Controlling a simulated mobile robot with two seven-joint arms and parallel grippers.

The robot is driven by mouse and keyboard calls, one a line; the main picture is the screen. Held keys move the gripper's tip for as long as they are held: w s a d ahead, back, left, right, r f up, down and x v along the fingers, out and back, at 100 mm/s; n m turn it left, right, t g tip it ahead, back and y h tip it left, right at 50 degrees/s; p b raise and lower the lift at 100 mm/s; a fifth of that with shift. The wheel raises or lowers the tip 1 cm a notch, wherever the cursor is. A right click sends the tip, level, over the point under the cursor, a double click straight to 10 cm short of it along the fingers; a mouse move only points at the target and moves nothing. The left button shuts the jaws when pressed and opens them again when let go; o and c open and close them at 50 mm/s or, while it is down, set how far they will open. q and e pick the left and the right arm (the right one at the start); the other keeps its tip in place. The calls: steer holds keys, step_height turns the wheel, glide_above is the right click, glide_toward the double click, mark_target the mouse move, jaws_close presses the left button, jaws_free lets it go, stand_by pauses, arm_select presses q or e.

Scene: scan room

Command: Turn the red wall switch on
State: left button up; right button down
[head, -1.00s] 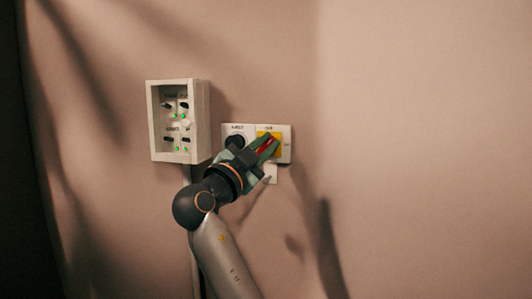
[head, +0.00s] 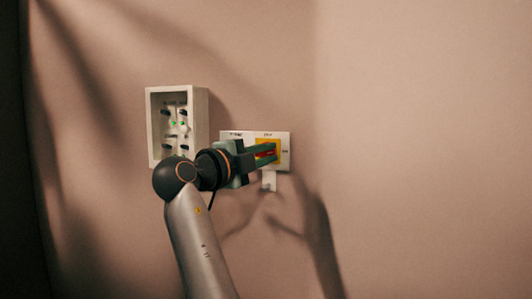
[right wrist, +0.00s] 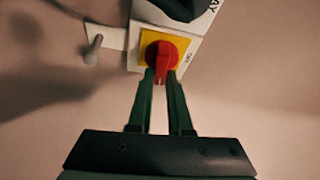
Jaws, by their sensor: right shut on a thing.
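The red switch (head: 265,154) is a rotary handle on a yellow square plate (head: 283,149), set in the right part of a white wall panel. My right gripper (head: 272,152) comes from the left, its fingers about level and closed on the handle, partly hiding it. In the right wrist view the red handle (right wrist: 162,54) has a round hub, and its narrow grip lies between the two green fingertips (right wrist: 162,77). An "ON" style label beside the plate is too small to read surely. My left gripper is out of view.
A white box (head: 150,130) with several small black switches and green lights is on the wall at left, close to my wrist. The wall at right is bare.

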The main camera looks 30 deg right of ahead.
steer(key=shift+f+m, duration=0.1)
steer(key=shift+m, duration=0.7)
steer(key=shift+y, duration=0.3)
steer(key=c, duration=0.8)
jaws_free()
steer(key=shift+c, duration=0.2)
steer(key=p+v, duration=0.1)
steer(key=v, duration=1.1)
steer(key=shift+a+p, duration=0.25)
steer(key=shift+p, duration=0.1)
